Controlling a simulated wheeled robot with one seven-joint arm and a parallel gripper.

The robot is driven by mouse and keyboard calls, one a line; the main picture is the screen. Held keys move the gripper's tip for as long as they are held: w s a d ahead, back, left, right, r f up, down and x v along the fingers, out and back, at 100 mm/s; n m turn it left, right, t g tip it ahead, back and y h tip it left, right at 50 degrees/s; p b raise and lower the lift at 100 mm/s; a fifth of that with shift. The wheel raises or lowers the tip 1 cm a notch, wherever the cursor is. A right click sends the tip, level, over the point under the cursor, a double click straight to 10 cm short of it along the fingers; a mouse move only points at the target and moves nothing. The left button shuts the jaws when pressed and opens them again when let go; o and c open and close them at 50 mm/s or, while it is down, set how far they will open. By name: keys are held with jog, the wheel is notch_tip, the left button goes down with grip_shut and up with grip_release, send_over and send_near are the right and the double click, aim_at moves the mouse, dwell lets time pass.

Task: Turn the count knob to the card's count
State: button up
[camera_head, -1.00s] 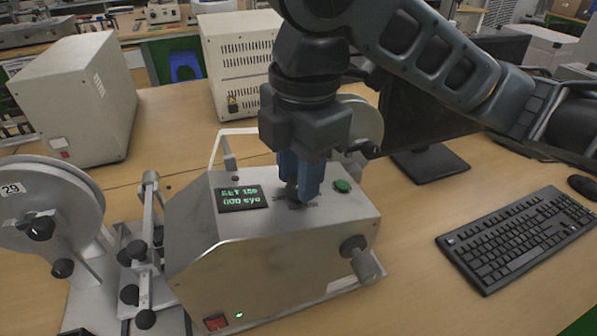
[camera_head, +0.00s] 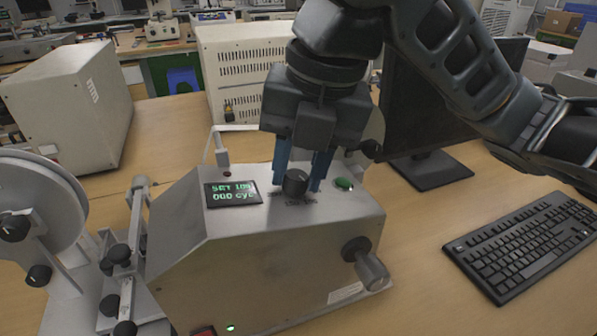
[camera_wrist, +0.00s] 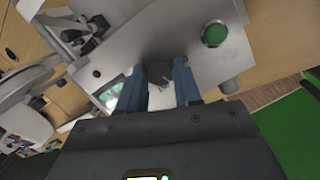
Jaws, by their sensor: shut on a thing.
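The black count knob (camera_head: 295,183) stands on the sloped top of the grey metal tester (camera_head: 255,255). My gripper (camera_head: 299,187) points down at it, with one blue finger on each side, shut on the knob. In the wrist view the dark knob (camera_wrist: 158,74) sits between the two fingertips (camera_wrist: 159,80). The small display (camera_head: 232,193), left of the knob, shows green text that reads roughly "SET 10…" over "000 cyc"; its last digits are unclear. Marks around the knob's base are too small to read. I cannot make out a count card.
A green button (camera_head: 343,184) sits just right of the knob. A crank handle (camera_head: 366,262) sticks out of the tester's right side. A monitor (camera_head: 420,130) and keyboard (camera_head: 530,245) stand to the right. A reel (camera_head: 40,215) and clamps flank the left.

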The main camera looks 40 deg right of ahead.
aim_at(313, 197)
jog(key=shift+n, duration=0.5)
jog(key=shift+b, duration=0.3)
jog(key=o, duration=1)
jog(key=shift+o, duration=0.2)
jog(key=shift+r, duration=0.1)
jog(key=p+v, duration=0.1)
jog(key=v, duration=0.6)
jog(key=shift+s+r+p, duration=0.2)
jog(key=shift+r+p, duration=0.05)
jog(key=shift+p, duration=0.05)
jog(key=shift+d, duration=0.1)
